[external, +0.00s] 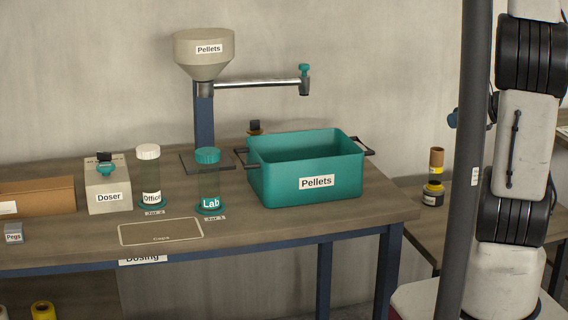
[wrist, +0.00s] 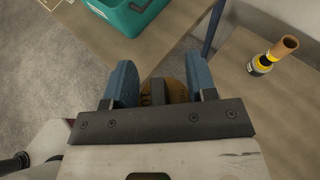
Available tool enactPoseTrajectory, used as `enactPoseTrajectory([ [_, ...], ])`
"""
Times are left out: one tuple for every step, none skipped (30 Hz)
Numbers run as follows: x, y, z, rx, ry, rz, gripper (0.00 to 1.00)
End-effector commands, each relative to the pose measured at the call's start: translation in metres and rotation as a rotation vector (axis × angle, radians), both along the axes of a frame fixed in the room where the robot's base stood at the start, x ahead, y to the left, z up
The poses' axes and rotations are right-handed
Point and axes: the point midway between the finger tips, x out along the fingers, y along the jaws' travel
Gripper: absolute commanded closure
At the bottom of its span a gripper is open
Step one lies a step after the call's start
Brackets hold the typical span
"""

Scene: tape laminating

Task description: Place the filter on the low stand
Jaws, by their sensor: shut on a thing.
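My gripper (wrist: 160,84) shows in the wrist view, its two blue fingers on either side of a brown, ribbed round thing with a dark block on it, which I take to be the filter (wrist: 177,91). The gripper is shut on it; the palm bar hides its near part. It is held over the gap between the tables, near the side table's edge. In the external view the pole hides most of my gripper; only a blue bit shows left of the pole. I cannot pick out a low stand for certain.
The side table (wrist: 245,105) holds a yellow-and-black item with a brown cylinder (wrist: 272,54), also in the external view (external: 434,178). On the main table stand a teal Pellets bin (external: 270,175), Lab jar (external: 209,182), Office jar (external: 149,175) and Doser (external: 108,185). A brown, black-topped thing (external: 255,128) stands behind the bin.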

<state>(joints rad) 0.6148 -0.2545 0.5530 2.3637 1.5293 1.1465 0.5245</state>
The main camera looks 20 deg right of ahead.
Motion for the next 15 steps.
enactPoseTrajectory([
  [-0.001, 0.000, -0.003, -0.001, -0.001, -0.002, 0.72],
  [0.000, 0.000, -0.006, 0.000, 0.000, -0.001, 0.72],
  [0.000, 0.000, -0.010, 0.000, 0.000, 0.000, 0.72],
  [0.000, 0.000, -0.012, -0.001, -0.001, 0.000, 0.72],
  [0.000, 0.000, -0.015, -0.001, -0.001, -0.001, 0.72],
  [0.000, 0.000, -0.019, 0.000, 0.000, -0.001, 0.72],
  [0.000, 0.000, -0.022, 0.000, 0.000, -0.001, 0.72],
  [0.000, 0.000, -0.025, 0.000, 0.000, -0.001, 0.72],
  [0.000, 0.000, -0.029, 0.000, 0.000, -0.001, 0.72],
  [0.000, 0.000, -0.033, 0.001, 0.001, -0.001, 0.72],
  [0.000, 0.000, -0.036, 0.001, 0.001, -0.001, 0.72],
  [0.000, 0.000, -0.041, 0.001, 0.001, 0.000, 0.72],
  [0.000, 0.000, -0.044, 0.001, 0.001, 0.000, 0.72],
  [0.000, 0.000, -0.048, 0.001, 0.001, -0.001, 0.72],
  [0.000, 0.000, -0.053, 0.001, 0.001, 0.000, 0.72],
])
